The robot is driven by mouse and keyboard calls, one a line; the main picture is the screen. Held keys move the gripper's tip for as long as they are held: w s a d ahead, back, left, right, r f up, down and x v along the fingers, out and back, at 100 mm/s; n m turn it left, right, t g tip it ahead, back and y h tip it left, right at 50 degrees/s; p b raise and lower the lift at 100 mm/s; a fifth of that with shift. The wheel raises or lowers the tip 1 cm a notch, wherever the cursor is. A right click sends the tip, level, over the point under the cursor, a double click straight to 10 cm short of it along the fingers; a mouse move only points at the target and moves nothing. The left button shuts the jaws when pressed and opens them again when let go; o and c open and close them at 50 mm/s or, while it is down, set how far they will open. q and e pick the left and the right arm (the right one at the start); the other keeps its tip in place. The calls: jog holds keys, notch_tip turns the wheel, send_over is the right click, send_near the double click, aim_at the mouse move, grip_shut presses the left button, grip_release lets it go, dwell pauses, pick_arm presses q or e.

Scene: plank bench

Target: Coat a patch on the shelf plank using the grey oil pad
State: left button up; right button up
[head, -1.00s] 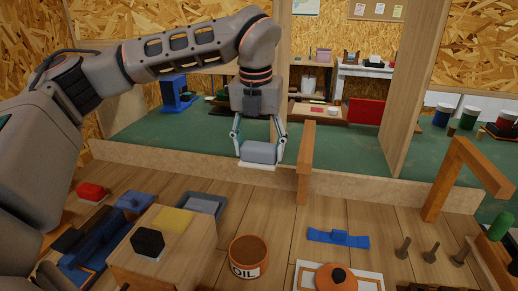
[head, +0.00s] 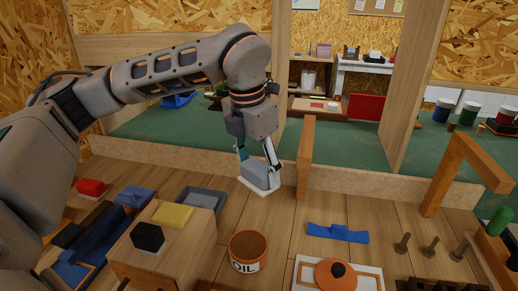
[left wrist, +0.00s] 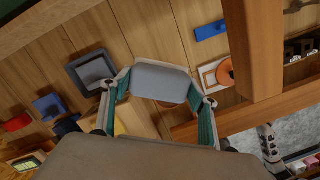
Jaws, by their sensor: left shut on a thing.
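The grey oil pad (head: 259,177), with a pale underside, is in my left gripper (head: 257,160). The gripper is shut on it and holds it tilted, just left of an upright brown plank (head: 306,150) at the back of the bench. In the left wrist view the pad (left wrist: 160,82) sits between the fingers, with the brown plank (left wrist: 254,45) to the right. I cannot tell which board is the shelf plank, or whether the pad touches a surface. An oil tin (head: 249,268) marked OIL stands at the front. My right gripper is not in view.
A wooden block (head: 190,248) carries a yellow pad (head: 173,218) and a black one (head: 148,238). Behind it is a grey tray (head: 203,199). A blue piece (head: 337,233), pegs (head: 402,245) and an orange frame (head: 460,170) are to the right. Bare bench lies between.

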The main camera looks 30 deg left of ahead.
pick_arm(q)
jog(key=s+f+m+b, duration=0.1)
jog(key=s+f+m, duration=0.2)
jog(key=s+d+f+m+g+b, duration=0.1)
jog(key=s+f+m, duration=0.2)
jog(key=m, duration=0.1)
jog(key=s+d+f+m+h+b, duration=0.1)
jog(key=s+f+m, duration=0.2)
jog(key=m, duration=0.1)
jog(key=shift+b, duration=0.3)
jog(key=shift+w+f+b, duration=0.1)
jog(key=shift+f+b, duration=0.35)
jog(key=shift+f, duration=0.2)
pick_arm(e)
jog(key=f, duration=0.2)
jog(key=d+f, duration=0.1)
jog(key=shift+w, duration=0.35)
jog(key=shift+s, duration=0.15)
pick_arm(q)
jog(key=shift+f, duration=0.4)
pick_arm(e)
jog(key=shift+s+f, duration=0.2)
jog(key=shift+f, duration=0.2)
pick_arm(q)
jog(key=shift+f, duration=0.1)
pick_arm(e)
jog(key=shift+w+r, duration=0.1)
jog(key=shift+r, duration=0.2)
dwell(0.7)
